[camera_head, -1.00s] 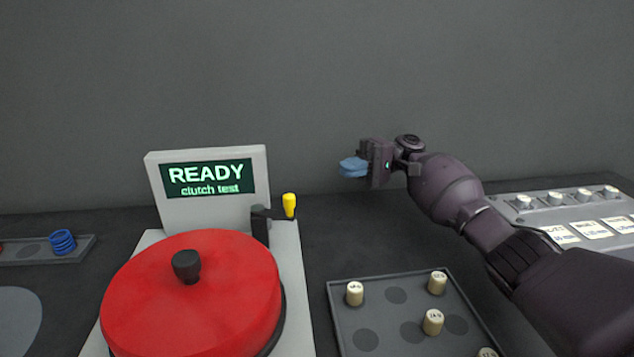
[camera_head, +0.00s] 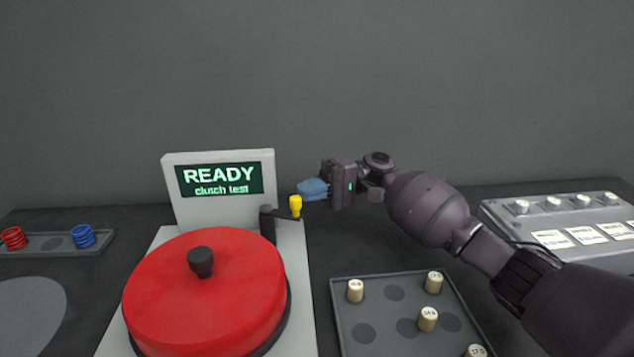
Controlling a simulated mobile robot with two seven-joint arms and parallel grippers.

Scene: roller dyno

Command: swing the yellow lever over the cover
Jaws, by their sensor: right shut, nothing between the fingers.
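The yellow lever (camera_head: 295,206) has an upright yellow knob on a short dark arm, which pivots on a dark post at the back right of the machine. Its arm points right, away from the cover. The red round cover (camera_head: 207,295) with a black knob (camera_head: 200,262) sits on the light machine base. My right gripper (camera_head: 303,190) is shut and empty, its blue fingertips pointing left. In the picture the tips are just right of and slightly above the yellow knob; whether they touch it I cannot tell. My left gripper is not in view.
The machine's screen (camera_head: 219,180) reads "READY clutch test". A dark tray (camera_head: 372,308) with several cream weights lies at front right. A control box (camera_head: 540,213) stands at far right. A tray (camera_head: 42,246) with red and blue springs lies at left.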

